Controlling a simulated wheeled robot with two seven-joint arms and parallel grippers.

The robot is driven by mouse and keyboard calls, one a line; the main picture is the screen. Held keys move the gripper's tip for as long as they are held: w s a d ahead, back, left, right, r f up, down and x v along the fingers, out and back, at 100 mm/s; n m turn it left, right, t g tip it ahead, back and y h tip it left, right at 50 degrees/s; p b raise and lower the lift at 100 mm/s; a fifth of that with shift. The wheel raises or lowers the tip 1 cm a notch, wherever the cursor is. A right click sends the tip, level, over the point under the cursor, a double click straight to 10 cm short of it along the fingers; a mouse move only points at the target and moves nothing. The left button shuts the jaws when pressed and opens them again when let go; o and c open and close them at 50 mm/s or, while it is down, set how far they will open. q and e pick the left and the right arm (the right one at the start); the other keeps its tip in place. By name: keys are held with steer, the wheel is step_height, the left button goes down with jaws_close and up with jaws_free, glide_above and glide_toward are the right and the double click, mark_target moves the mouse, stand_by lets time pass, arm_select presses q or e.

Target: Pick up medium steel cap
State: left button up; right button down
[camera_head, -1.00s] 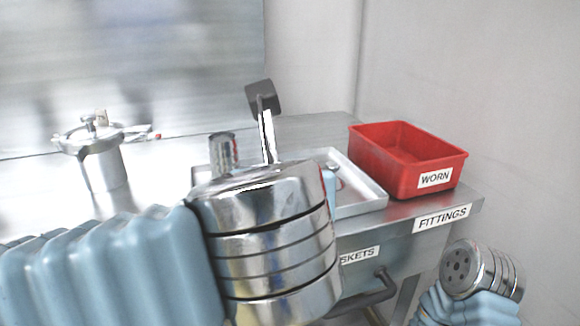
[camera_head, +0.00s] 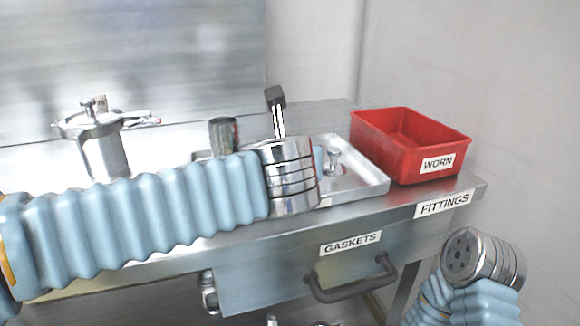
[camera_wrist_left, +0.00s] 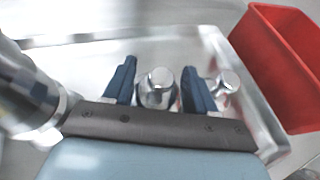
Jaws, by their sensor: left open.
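In the left wrist view, my left gripper (camera_wrist_left: 158,90) is open, its two dark blue fingers on either side of a shiny steel cap (camera_wrist_left: 157,86). I cannot tell whether the fingers are level with this cap or still above it; neither clearly touches it. A second steel cap (camera_wrist_left: 226,84) stands just right of the right finger; which one is medium is unclear. In the head view, a steel cap (camera_head: 333,160) stands on the metal tray (camera_head: 372,187); my left wrist hides most of the gripper and the tray's left part. My right gripper is out of sight.
A red bin (camera_head: 437,162) labelled WORN stands right of the tray. A dark steel cylinder (camera_head: 223,136) stands to the left, close to my left wrist. A lidded steel pot (camera_head: 104,152) is at the far left. A GASKETS drawer (camera_head: 285,265) is below the worktop.

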arm_select(q)
jaws_close()
stand_by(0.4)
